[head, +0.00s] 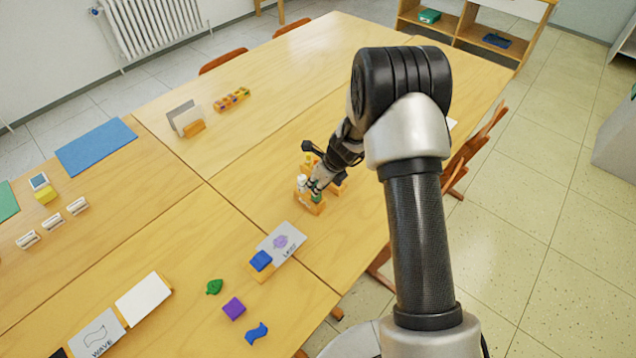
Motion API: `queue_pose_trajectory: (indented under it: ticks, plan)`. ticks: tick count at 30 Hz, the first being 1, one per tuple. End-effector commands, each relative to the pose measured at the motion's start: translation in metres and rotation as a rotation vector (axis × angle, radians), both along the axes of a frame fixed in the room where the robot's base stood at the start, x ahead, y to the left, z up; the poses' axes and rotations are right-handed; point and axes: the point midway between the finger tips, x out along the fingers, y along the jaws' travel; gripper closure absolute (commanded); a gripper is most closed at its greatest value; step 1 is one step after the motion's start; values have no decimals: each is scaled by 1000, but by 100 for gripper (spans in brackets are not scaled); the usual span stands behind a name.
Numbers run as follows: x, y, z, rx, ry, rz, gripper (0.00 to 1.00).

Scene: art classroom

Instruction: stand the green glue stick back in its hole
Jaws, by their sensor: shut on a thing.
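The green glue stick (316,197) shows between the fingers of my gripper (315,186), which is shut on it. It looks roughly upright, over or in the front part of an orange wooden holder (309,208). I cannot tell whether its lower end is inside a hole or just above it. A white stick (302,184) stands in the holder, just left of the green one. A yellow piece shows at the back of the holder (309,160). My gripper and wrist hide much of the holder's middle and right side.
A card with a purple shape (281,243) and a blue block (261,260) lie in front of the holder. A green leaf (214,287), a purple block (233,308) and a blue wave (257,333) lie nearer. A card stand (187,121) is behind left. The tabletop left of the holder is clear.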

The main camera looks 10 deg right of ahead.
Motion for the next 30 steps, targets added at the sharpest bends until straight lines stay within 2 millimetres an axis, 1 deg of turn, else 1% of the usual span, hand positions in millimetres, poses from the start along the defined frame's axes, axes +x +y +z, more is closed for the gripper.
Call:
queue_pose_trajectory:
  ticks: [8,21,30]
  plan:
    - [0,0,0,0,0,-1,100]
    - [0,0,-7,1,0,-2,100]
    - [0,0,-7,0,0,-1,100]
